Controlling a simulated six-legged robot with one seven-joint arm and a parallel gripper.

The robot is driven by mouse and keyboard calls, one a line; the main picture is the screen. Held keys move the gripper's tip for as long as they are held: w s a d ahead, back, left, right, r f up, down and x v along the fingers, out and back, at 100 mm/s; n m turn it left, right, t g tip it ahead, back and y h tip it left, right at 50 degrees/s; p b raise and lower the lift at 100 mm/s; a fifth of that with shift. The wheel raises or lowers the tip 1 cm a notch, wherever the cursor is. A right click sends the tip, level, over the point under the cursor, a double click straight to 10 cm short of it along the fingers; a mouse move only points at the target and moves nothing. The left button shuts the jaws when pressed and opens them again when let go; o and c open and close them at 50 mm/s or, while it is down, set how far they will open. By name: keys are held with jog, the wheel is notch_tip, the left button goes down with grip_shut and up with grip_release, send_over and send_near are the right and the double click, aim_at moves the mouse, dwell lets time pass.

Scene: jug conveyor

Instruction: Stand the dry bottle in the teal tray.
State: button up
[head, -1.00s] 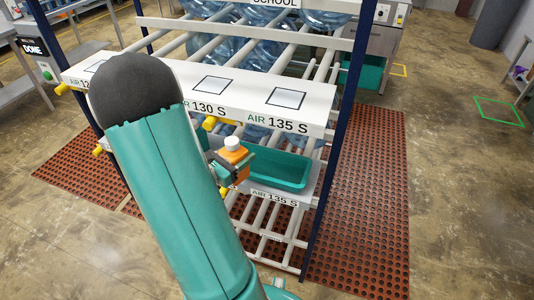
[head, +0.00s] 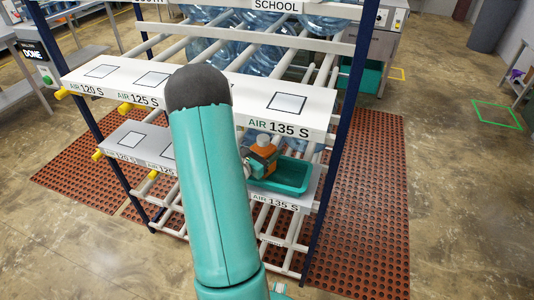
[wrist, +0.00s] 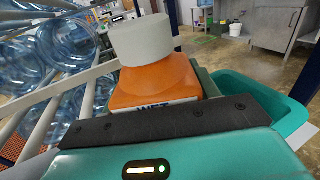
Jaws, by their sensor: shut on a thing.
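An orange bottle (head: 264,152) with a white cap is upright in my gripper (head: 262,165). In the wrist view the bottle (wrist: 160,78) fills the middle, and its partly hidden label appears to read "WET". The jaws are shut on it. The teal tray (head: 295,178) sits on the lower shelf at the "AIR 135 S" place, and it also shows at the right of the wrist view (wrist: 285,98). The bottle overlaps the left part of the tray in the head view. Its base is hidden, so I cannot tell whether it touches the tray floor. No other bottle of this kind shows.
The upper white shelf (head: 290,103) with "AIR 135 S" on its edge lies just above the bottle. A dark blue rack post (head: 340,130) stands right of the tray. Clear water jugs (head: 255,50) lie on rails behind. Open floor lies to the right.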

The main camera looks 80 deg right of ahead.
jog(key=shift+f, duration=0.8)
jog(key=shift+f, duration=0.15)
jog(key=o, duration=1.1)
jog(key=shift+c, duration=0.2)
jog(key=shift+r, duration=0.2)
jog(key=v, duration=1.2)
jog(key=shift+f, duration=0.1)
